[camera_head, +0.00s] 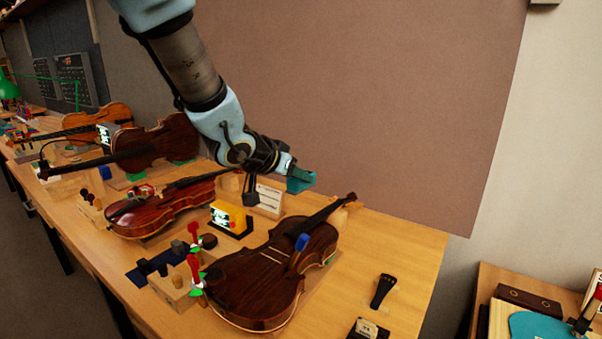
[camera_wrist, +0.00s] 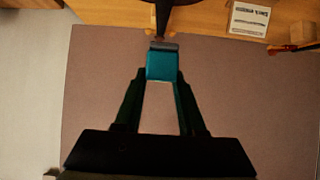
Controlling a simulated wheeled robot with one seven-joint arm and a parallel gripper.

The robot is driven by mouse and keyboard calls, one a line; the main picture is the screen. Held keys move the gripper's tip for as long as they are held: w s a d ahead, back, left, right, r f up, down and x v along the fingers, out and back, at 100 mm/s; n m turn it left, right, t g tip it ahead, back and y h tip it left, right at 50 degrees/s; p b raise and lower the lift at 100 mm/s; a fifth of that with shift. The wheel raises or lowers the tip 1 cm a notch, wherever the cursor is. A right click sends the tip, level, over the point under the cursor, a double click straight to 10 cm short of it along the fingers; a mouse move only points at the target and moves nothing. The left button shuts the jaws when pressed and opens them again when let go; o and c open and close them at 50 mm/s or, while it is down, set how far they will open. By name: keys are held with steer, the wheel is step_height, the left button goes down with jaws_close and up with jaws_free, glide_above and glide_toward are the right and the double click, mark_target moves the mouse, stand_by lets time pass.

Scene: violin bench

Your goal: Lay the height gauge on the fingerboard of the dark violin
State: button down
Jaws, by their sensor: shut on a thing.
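My gripper (camera_wrist: 161,88) is shut on a teal block (camera_wrist: 162,66) with a grey end, which I take for the height gauge. In the head view, the block (camera_head: 303,181) is in the air above and left of the front violin's scroll, clear of it. The front violin (camera_head: 258,284) is dark brown and lies face up on the bench. Its black fingerboard (camera_head: 308,223) runs up and right to the scroll. In the wrist view, the dark end of a violin (camera_wrist: 176,16) shows just beyond the block.
A blue piece (camera_head: 302,242) sits on the front violin's upper body. A reddish violin (camera_head: 162,210), another dark violin (camera_head: 160,146) and an orange one (camera_head: 92,121) lie farther left. A yellow box (camera_head: 230,217) and a white card (camera_head: 268,199) stand behind. A black tailpiece-like part (camera_head: 382,290) lies right.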

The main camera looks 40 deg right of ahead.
steer(key=shift+a, duration=0.1)
steer(key=shift+f, duration=0.3)
step_height(320, 180, down, 5)
steer(key=b, duration=0.5)
steer(key=shift+f, duration=0.1)
steer(key=shift+f+b, duration=1.85)
steer(key=shift+f, duration=0.5)
stand_by(1.4)
steer(key=shift+c, duration=2.1)
jaws_free()
steer(key=shift+r, duration=0.1)
steer(key=p+v, duration=0.1)
steer(key=v, duration=1)
